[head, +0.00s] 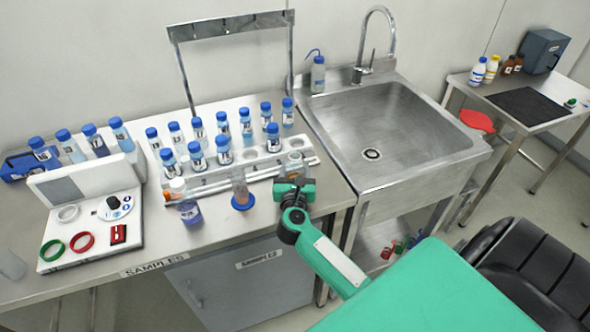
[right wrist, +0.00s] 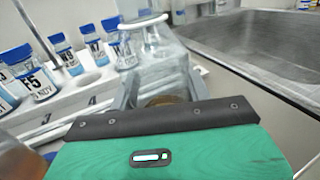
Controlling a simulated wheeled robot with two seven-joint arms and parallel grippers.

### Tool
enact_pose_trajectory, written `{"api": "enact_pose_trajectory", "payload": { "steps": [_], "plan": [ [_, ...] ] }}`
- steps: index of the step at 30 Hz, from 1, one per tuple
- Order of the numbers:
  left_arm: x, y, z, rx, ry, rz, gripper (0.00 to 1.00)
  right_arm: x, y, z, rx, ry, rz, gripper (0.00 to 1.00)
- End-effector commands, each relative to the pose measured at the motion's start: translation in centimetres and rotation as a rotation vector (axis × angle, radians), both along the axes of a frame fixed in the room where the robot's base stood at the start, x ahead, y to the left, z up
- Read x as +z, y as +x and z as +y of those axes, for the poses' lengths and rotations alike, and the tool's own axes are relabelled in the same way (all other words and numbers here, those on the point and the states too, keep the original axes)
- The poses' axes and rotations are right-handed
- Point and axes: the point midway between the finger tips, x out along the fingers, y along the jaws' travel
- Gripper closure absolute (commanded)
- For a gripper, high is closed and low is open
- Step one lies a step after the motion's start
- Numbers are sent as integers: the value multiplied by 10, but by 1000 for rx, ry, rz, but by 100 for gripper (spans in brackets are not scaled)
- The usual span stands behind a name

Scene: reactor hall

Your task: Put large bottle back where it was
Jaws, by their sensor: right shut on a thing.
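My right gripper (head: 293,188) is at the front right corner of the white rack. It is shut on a clear, open-topped bottle (right wrist: 160,42), which stands out between the fingers in the right wrist view. In the head view this bottle (head: 295,162) shows just beyond the gripper, by the rack's right end; its lower part is hidden by the gripper. I cannot tell whether its base touches anything. The white rack (head: 215,178) holds several blue-capped bottles (head: 196,152) and shows empty round holes near its front right. My left gripper is not in view.
A white stand with rings (head: 90,230) is at left. A steel sink (head: 385,130) adjoins on the right. The counter's front right is clear.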

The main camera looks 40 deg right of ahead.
Motion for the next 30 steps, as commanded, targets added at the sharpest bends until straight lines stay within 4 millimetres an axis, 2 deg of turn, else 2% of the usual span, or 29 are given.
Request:
{"api": "enact_pose_trajectory", "payload": {
  "steps": [12, 13, 16, 27, 30],
  "plan": [
    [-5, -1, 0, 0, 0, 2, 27, -6, 0, 0, 0, 1, -1, 77],
    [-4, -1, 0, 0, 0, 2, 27, -5, 0, 0, 0, 1, -1, 48],
    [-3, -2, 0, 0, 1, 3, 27, -5, 0, 0, 0, 1, -1, 30],
    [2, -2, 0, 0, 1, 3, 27, 1, 0, 0, 0, -1, -1, 30],
    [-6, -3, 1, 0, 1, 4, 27, -5, -11, 9, 1, 5, 0, 30]
  ]
}}
